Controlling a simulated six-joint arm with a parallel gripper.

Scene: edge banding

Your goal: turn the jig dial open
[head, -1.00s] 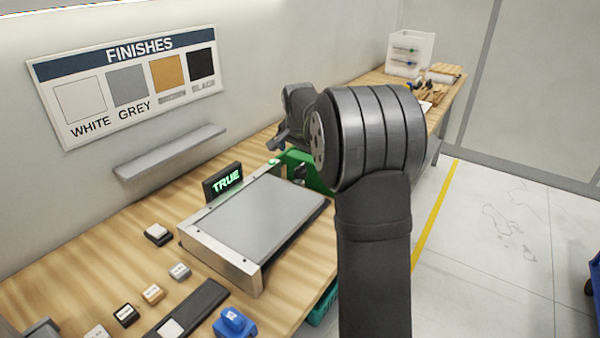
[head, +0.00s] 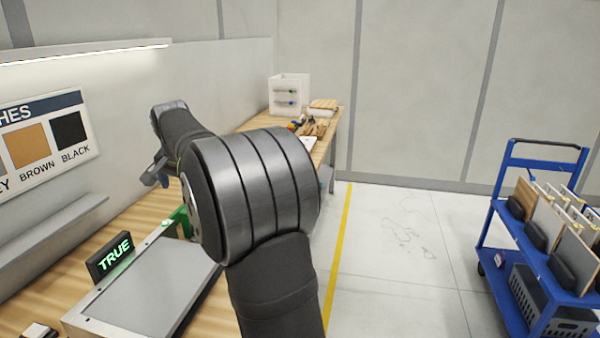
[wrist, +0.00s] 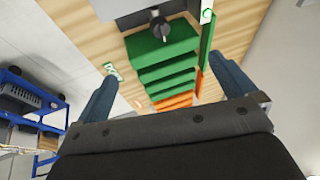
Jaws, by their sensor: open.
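The jig (head: 150,285) has a grey plate and a metal frame on the wooden bench. A small black display reading TRUE (head: 110,255) stands at its back edge. In the wrist view the dial (wrist: 160,28), a black knob, sits at the jig's edge by a stepped green block (wrist: 163,45). In the head view my arm covers where the dial is. My gripper (wrist: 168,75) is open and empty. Its two fingers point toward the dial side, one on each side of the green block in the picture, with the dial beyond the fingertips.
Orange pieces (wrist: 178,100) continue below the green steps. A finishes board (head: 45,145) and a grey shelf (head: 50,230) are on the wall. A white box (head: 289,95) and tools stand at the bench's far end. A blue cart (head: 540,250) with panels stands right, across open floor.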

